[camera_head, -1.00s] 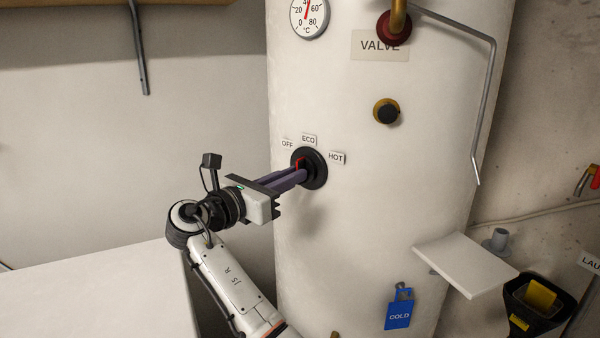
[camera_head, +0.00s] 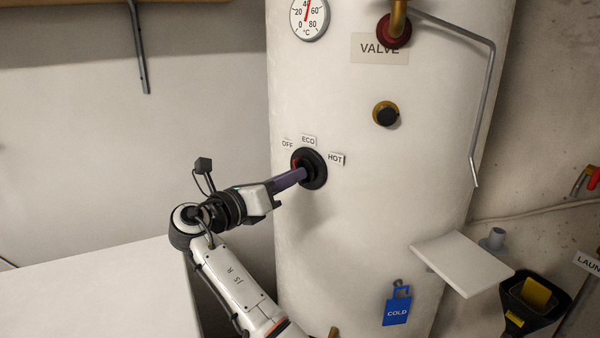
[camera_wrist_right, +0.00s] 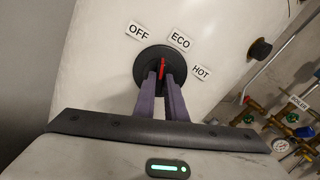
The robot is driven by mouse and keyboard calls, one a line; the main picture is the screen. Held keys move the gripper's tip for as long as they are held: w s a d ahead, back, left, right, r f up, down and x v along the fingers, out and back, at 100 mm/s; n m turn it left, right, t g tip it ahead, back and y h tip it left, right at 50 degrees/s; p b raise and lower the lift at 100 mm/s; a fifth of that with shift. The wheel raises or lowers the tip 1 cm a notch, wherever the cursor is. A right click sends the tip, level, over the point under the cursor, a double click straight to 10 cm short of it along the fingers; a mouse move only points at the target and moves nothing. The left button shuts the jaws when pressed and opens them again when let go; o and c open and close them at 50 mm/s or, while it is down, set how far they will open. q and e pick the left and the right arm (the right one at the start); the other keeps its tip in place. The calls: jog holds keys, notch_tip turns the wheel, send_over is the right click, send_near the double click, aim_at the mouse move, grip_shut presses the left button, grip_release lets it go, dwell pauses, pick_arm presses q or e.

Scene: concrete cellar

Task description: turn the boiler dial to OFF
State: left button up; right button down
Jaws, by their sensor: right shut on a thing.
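The boiler dial (camera_head: 318,176) is a round black knob with a red mark, on the front of the white boiler. Labels OFF (camera_head: 287,144), ECO (camera_head: 308,140) and HOT (camera_head: 335,158) stand around its upper side. My right gripper (camera_head: 302,174) reaches it from the lower left and is shut on its grip. In the right wrist view the two purple fingers (camera_wrist_right: 162,88) sit either side of the red pointer (camera_wrist_right: 163,66), which points between OFF and ECO. The fingers partly hide the dial. My left gripper is not in view.
A gauge (camera_head: 309,17), a red valve (camera_head: 394,32) and a black-centred brass knob (camera_head: 386,114) are higher on the boiler. A bent grey pipe (camera_head: 492,95) runs down its right side. A white shelf (camera_head: 463,262) sticks out lower right. A white surface (camera_head: 95,295) fills the lower left.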

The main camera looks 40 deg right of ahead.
jog(key=n, duration=0.4)
jog(key=shift+n, duration=0.3)
jog(key=c, duration=1.7)
grip_release()
jog(key=shift+a, duration=0.1)
jog(key=shift+s+a, duration=0.2)
jog(key=shift+a, duration=0.95)
jog(key=shift+s+a, duration=0.25)
jog(key=shift+a, duration=0.85)
jog(key=shift+s+a, duration=0.2)
jog(key=shift+a, duration=0.95)
